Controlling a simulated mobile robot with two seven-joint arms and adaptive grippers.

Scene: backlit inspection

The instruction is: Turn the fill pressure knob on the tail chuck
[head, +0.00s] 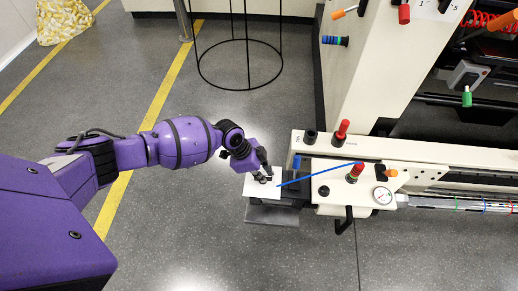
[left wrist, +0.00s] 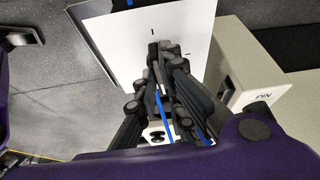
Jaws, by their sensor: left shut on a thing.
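The tail chuck (head: 335,180) is a cream machine head at the right of the head view. A white plate (head: 257,188) stands at its left end. It also shows in the left wrist view (left wrist: 105,35), with short black tick marks on its face. My left gripper (head: 264,174) is at this plate, its black fingers (left wrist: 163,58) shut on a small dark knob in front of the marks. The fingers hide most of the knob, so its pointing direction cannot be told. My right gripper is not in view.
A thin blue rod (head: 320,174) runs close beside my left gripper. A red-topped knob (head: 342,130), a black knob (head: 324,191) and a round gauge (head: 382,196) are on the machine. A black wire stand (head: 240,88) is behind.

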